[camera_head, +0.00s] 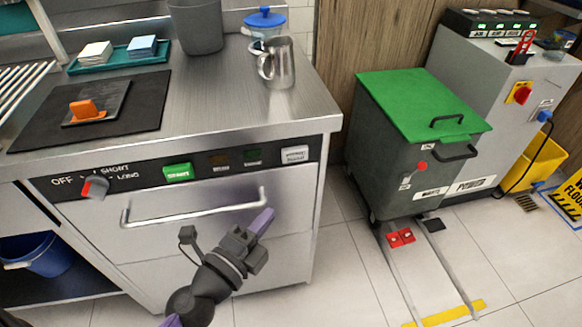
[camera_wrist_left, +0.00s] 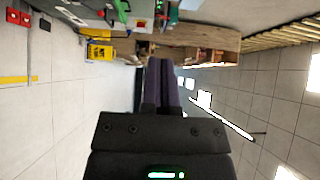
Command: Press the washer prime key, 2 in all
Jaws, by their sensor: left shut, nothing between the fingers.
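The washer's front panel (camera_head: 130,172) runs along the counter's front edge. A white key (camera_head: 295,155) with small dark lettering sits at its right end; the lettering is too small to read surely, but it looks like the prime key. My left gripper (camera_head: 264,220) is in front of the washer, below and left of the white key and apart from it. Its purple fingers are shut and empty, pointing up and right. They also show together in the left wrist view (camera_wrist_left: 164,72), where the panel cannot be made out. My right gripper is not in view.
The panel also has a green START key (camera_head: 178,172) and a red-marked dial (camera_head: 95,188). A door handle bar (camera_head: 195,206) sticks out below it. A green-lidded bin (camera_head: 425,105) stands to the right. Floor between them is clear.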

